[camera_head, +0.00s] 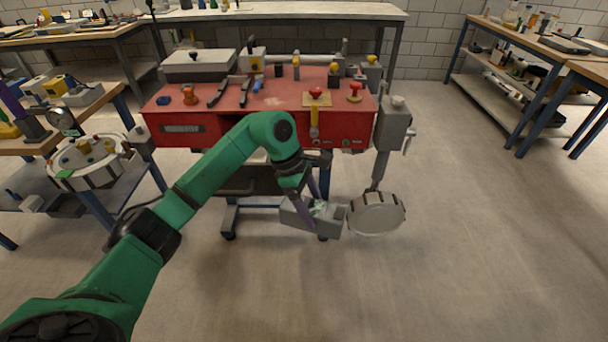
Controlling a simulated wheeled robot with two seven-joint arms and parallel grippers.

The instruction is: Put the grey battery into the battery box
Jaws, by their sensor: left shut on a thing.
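My green left arm reaches over to the front of the red bench. My left gripper (313,210), with dark purple fingers, points down at a grey open-topped box (333,228), which looks like the battery box. The gripper is shut on a small pale grey thing (320,207), which seems to be the grey battery, at the box's opening. The fingers and arm hide part of it, and I cannot tell how deep it sits or whether it touches the box. My right gripper is not in view.
A round drum-like pan (377,214) is close right of the box, below a grey post unit (391,125). The red bench (270,98) holds tools, knobs and a grey case (199,65). A round tray (88,164) stands at left. Floor at right is clear.

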